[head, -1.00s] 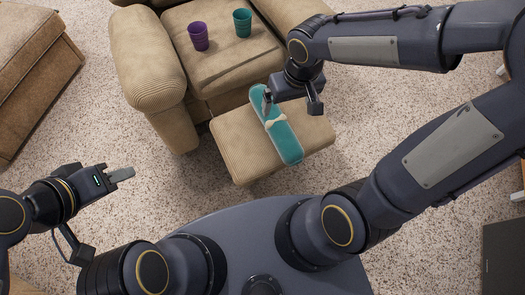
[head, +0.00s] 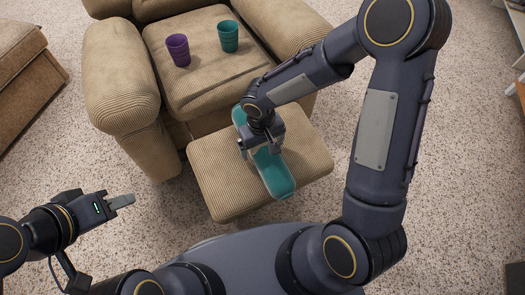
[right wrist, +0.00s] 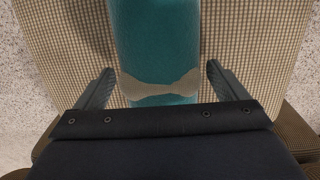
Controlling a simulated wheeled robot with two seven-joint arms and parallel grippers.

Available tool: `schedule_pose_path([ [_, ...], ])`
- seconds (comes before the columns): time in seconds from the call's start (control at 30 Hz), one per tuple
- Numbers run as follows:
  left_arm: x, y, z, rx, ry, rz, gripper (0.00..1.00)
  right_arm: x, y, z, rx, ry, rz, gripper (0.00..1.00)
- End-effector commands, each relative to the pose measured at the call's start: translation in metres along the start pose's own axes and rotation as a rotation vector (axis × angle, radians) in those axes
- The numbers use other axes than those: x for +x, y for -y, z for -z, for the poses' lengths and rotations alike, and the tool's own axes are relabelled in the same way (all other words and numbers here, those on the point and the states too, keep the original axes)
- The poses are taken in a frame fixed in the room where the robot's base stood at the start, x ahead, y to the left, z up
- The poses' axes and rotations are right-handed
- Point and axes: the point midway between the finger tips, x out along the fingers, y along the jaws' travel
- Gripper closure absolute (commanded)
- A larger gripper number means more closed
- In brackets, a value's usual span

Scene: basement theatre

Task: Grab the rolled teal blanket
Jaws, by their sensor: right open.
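The rolled teal blanket (head: 272,176) lies on the footrest of the tan armchair. A pale bow-like band (right wrist: 160,88) wraps its middle in the right wrist view. My right gripper (head: 262,146) is over the middle of the blanket and hides part of it in the head view. In the right wrist view its two fingers (right wrist: 160,86) are apart, one on each side of the blanket (right wrist: 155,40), with a gap on both sides. My left gripper (head: 120,201) is at the lower left over the carpet, away from the blanket; whether its jaws are apart is unclear.
The corduroy footrest (head: 215,180) carries the blanket. A purple cup (head: 178,50) and a teal cup (head: 228,36) stand on the armchair seat (head: 195,85). Another tan seat (head: 25,75) is at the far left. Speckled carpet (head: 110,150) lies open between them.

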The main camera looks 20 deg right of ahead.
Motion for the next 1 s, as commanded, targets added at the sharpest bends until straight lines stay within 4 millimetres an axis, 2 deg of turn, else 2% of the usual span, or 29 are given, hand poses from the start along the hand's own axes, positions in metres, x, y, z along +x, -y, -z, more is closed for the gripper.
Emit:
schedule_pose_path([
  [0.07, 0.0045, 0.002, -0.0023, 0.0, 0.0, 0.0, 0.64, 0.0099, 0.0001, -0.0005, -0.001, 0.002, 0.0, 0.07],
  [0.27, 0.0032, 0.0014, -0.0016, 0.0, 0.0, 0.0, 0.64, 0.0088, -0.0001, -0.0003, 0.0, 0.0, 0.0, 0.07],
  [0.37, 0.0032, 0.0014, -0.0016, 0.0, 0.0, 0.0, 0.64, 0.0088, -0.0001, -0.0003, 0.0, 0.0, 0.0, 0.18],
  [0.7, 0.0032, 0.0014, -0.0016, 0.0, 0.0, 0.0, 0.64, 0.0086, -0.0001, -0.0003, 0.0, 0.0, 0.0, 0.62],
  [1.0, 0.0022, 0.001, -0.0011, 0.0, 0.0, 0.0, 0.64, 0.0069, -0.0001, 0.0, 0.0, -0.001, 0.0, 0.63],
])
